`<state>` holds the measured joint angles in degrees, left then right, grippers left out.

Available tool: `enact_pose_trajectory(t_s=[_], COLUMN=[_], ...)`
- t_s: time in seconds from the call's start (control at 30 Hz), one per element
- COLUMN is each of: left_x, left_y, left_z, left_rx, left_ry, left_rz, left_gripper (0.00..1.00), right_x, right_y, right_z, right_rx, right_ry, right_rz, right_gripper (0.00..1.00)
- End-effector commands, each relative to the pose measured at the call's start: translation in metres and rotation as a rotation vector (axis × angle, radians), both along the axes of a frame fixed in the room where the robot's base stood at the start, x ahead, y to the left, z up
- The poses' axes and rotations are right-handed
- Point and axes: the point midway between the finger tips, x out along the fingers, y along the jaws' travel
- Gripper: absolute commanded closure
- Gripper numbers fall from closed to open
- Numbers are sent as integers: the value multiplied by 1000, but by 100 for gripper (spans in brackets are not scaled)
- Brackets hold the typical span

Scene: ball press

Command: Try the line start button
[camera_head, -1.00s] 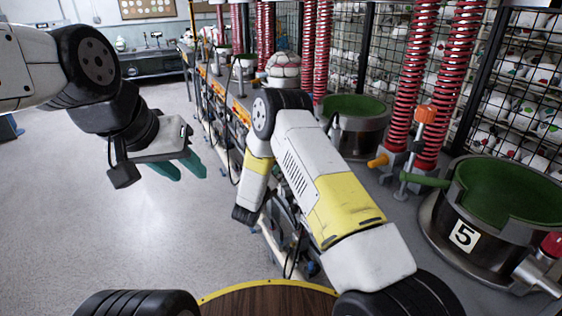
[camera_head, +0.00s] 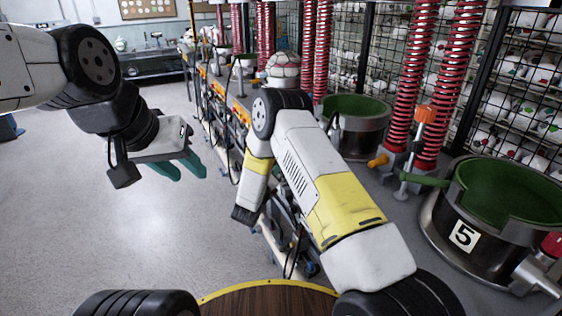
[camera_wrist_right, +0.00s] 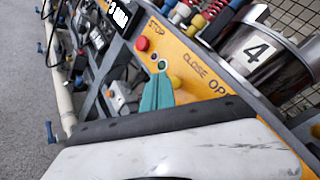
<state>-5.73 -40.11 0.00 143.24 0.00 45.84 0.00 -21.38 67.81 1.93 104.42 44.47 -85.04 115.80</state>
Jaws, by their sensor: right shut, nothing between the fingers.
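In the right wrist view, an orange panel (camera_wrist_right: 203,52) carries a red button (camera_wrist_right: 142,43) beside the word STOP. A small round button with a pale rim (camera_wrist_right: 162,65) sits below it, and a yellow button (camera_wrist_right: 176,82) lies near the word CLOSE. No START label is readable. My right gripper (camera_wrist_right: 160,78) is shut and empty, its teal fingertips just under the pale-rimmed button; I cannot tell whether they touch it. In the head view the right gripper is hidden behind my right arm. My left gripper (camera_head: 185,168) is open and empty above the floor.
A black drum numbered 5 (camera_head: 463,237) with a green inside stands at right, and another green-lined drum (camera_head: 355,107) stands further back. Tall red springs (camera_head: 410,75) rise beside a wire-mesh wall. A drum numbered 4 (camera_wrist_right: 257,50) stands beside the panel.

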Motion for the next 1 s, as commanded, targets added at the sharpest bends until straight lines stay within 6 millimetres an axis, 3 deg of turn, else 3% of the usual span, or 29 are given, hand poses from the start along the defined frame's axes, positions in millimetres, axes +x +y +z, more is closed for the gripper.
enact_pose_trajectory(t_s=[1.0], left_x=[0], left_y=[0], left_z=[0], left_rx=[0], left_ry=[0], left_rz=[0], left_gripper=[64], right_x=[3], right_y=[-8], right_z=[0], right_rx=[0], right_ry=[-1], right_rz=[1], right_gripper=[100])
